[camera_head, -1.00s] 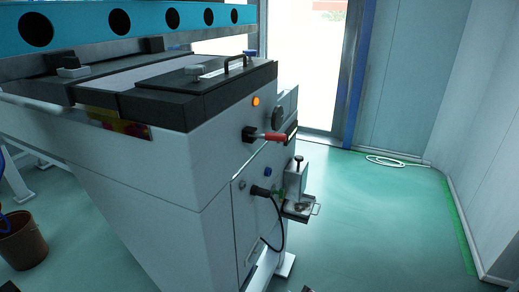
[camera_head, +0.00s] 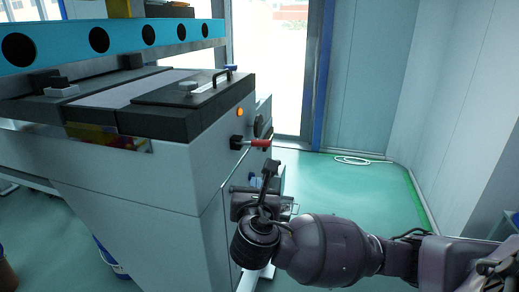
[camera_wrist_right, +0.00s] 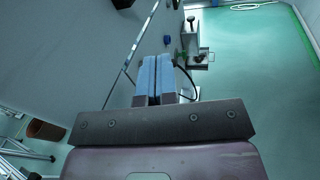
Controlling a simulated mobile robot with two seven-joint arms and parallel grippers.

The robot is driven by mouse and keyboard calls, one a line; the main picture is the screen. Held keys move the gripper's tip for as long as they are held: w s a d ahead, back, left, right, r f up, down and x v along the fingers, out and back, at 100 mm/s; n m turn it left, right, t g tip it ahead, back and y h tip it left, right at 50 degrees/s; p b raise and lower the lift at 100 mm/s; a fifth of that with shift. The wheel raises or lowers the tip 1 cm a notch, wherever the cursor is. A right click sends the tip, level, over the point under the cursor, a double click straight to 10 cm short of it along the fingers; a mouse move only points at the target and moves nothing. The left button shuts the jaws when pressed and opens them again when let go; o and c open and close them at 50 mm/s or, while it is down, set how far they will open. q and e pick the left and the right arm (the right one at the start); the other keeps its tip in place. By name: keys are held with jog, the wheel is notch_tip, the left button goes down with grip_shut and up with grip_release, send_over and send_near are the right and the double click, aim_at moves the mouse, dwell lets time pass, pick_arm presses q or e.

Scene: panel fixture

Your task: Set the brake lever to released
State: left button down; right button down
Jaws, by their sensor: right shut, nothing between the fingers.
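The brake lever (camera_head: 258,143) has a red handle on a dark mount on the machine's side panel. It points right, roughly level, in the head view. My right gripper (camera_head: 270,168) is just below the red handle in that view, with a visible gap between them. In the right wrist view its two blue fingers (camera_wrist_right: 154,64) are together with nothing between them. The red handle does not show in the wrist view. My left gripper is out of view.
An orange lamp (camera_head: 240,112) and a dark round knob (camera_head: 258,126) are near the lever. A small bracket with a tray (camera_wrist_right: 197,55) sticks out lower on the panel, partly hidden by my arm in the head view.

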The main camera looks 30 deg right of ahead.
notch_tip(320, 180, up, 2)
jog(key=p, duration=0.1)
send_near(261, 145)
jog(key=shift+n+h, duration=0.3)
jog(key=shift+h, duration=0.1)
jog(key=x, duration=0.7)
jog(key=shift+w+d+f, duration=0.1)
jog(key=shift+w+f, duration=0.15)
jog(key=shift+w, duration=0.05)
